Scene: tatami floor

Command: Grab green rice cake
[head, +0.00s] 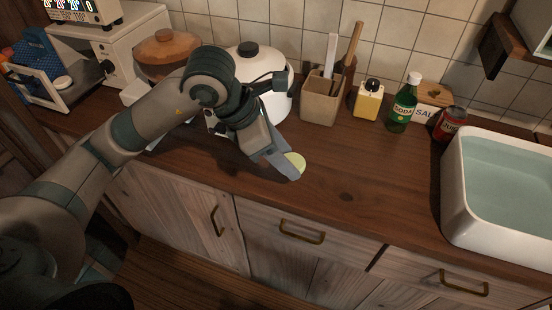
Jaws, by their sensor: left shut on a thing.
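A pale green round rice cake (297,161) is at the fingers of my left gripper (287,166), over the front middle of the wooden counter. My left arm comes in from the left and the gripper is shut on the rice cake. The fingers hide part of the cake. I cannot tell whether the cake touches the counter or is just above it. My right gripper is not in view.
Behind my gripper stand a white rice cooker (275,101), a utensil box (321,98), a yellow bottle (368,101), a green soda bottle (403,105) and a can (449,124). A white sink (453,190) is at right. The counter (375,175) between is clear.

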